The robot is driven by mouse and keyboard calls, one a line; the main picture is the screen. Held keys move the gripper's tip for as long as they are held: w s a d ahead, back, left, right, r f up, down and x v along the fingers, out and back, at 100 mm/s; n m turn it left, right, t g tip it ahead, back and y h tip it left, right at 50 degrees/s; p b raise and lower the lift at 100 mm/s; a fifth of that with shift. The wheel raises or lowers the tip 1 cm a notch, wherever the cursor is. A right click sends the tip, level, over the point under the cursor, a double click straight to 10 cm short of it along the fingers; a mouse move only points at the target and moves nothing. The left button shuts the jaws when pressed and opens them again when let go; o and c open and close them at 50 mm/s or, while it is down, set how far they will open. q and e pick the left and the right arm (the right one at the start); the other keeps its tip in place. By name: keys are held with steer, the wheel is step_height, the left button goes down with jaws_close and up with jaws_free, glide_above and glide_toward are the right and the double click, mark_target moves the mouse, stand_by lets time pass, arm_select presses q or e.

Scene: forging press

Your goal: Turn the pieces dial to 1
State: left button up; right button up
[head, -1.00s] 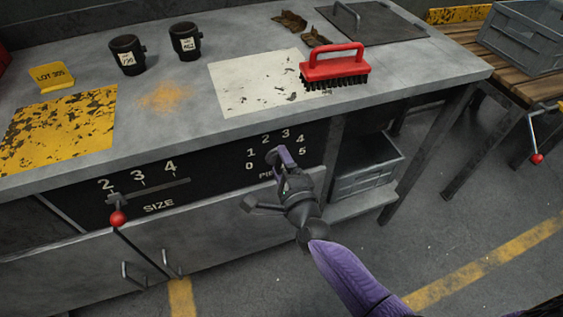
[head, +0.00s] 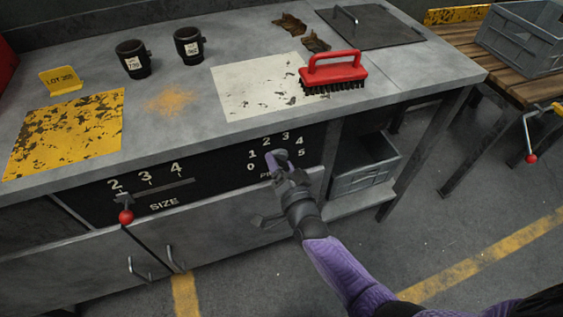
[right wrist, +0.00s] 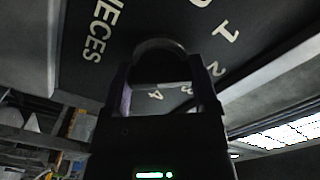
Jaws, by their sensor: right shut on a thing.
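The pieces dial panel (head: 259,153) is on the dark front of the bench, with the numbers 0 to 5 in an arc. My right gripper (head: 279,162) is at the middle of this arc, shut on the dial knob. In the right wrist view the dark round knob (right wrist: 160,47) sits between the two fingers, with the printed word PIECES at the left and the numbers at the right. The gripper hides most of the knob in the head view, and I cannot tell which number it points to. My left gripper is not in view.
The size slider with its red ball (head: 126,217) is left of the dial, near 2. A red brush (head: 335,72) and two black cups (head: 134,58) stand on the bench top above. A grey crate (head: 362,178) sits on the shelf right of the dial.

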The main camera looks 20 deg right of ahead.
steer(key=shift+n, duration=1.2)
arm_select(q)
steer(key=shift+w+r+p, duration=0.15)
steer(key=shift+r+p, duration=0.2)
arm_select(e)
steer(key=shift+n, duration=0.4)
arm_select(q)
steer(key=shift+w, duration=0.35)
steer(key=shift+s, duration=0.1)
